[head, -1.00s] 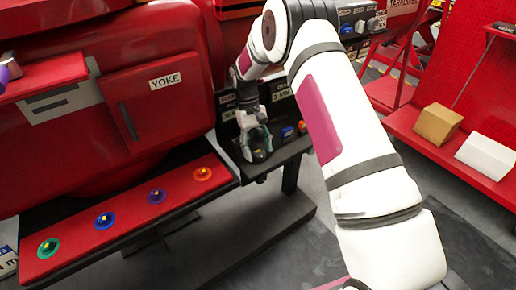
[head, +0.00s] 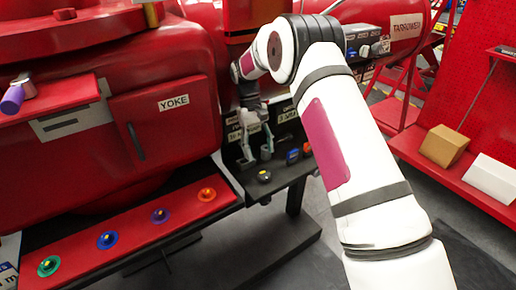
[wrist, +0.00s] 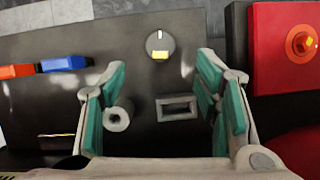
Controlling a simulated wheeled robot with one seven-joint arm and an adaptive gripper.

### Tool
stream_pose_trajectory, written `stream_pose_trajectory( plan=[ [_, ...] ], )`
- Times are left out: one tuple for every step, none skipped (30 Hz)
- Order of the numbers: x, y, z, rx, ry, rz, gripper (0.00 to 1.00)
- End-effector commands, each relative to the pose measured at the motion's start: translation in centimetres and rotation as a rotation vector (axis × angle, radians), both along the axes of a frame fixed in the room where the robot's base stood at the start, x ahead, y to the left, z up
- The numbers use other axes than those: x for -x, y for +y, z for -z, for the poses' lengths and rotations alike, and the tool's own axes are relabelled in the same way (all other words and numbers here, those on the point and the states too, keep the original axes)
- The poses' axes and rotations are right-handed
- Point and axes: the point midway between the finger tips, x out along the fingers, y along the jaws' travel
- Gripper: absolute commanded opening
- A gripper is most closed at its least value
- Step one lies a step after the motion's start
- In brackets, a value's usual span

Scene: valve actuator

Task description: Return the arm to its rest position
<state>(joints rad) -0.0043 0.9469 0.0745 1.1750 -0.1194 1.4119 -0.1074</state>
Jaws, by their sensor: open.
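My arm reaches out over the red machine in the head view, and my gripper (head: 256,150) hangs above the dark shelf (head: 285,182). In the wrist view my gripper (wrist: 165,110) has its two teal-padded fingers wide apart, with nothing between them. A round knob (wrist: 160,44) with a yellow mark sits on the dark shelf beyond the fingertips; it also shows in the head view (head: 264,176), below the gripper and apart from it. A grey ring (wrist: 118,116) and a grey rectangular frame (wrist: 178,107) lie in view between the fingers, lower down.
A blue block (wrist: 66,63) and a red-orange block (wrist: 17,71) sit left in the wrist view. A red panel (head: 130,225) with several coloured knobs lies left of the shelf. A cardboard box (head: 444,146) and a white box (head: 491,178) stand on the right shelf.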

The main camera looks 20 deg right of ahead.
Motion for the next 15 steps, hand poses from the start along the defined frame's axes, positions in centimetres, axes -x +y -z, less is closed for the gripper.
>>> stream_pose_trajectory(
  plan=[
    [0.0,0.0,0.0,0.000,0.000,0.000,0.57],
    [0.0,0.0,0.0,0.000,0.000,0.000,0.57],
    [0.0,0.0,0.0,0.000,0.000,0.000,0.57],
    [0.0,0.0,0.0,0.000,0.000,0.000,0.57],
    [0.0,0.0,-0.1,0.000,-0.001,0.000,0.57],
    [0.1,0.0,-0.4,0.001,-0.003,0.001,0.57],
    [0.2,0.0,-0.7,0.001,-0.005,0.001,0.57],
    [0.3,-0.1,-1.2,0.001,-0.009,0.002,0.57],
    [0.5,-0.1,-2.0,0.001,-0.016,0.003,0.57],
    [0.8,-0.1,-2.7,0.002,-0.021,0.006,0.57],
    [1.1,-0.1,-3.6,0.004,-0.028,0.007,0.57],
    [1.6,-0.2,-4.9,0.005,-0.038,0.011,0.57],
    [2.1,-0.3,-6.0,0.006,-0.046,0.013,0.57],
    [2.7,-0.3,-7.1,0.007,-0.055,0.016,0.57],
    [3.5,-0.4,-8.7,0.009,-0.067,0.021,0.57]
  ],
)
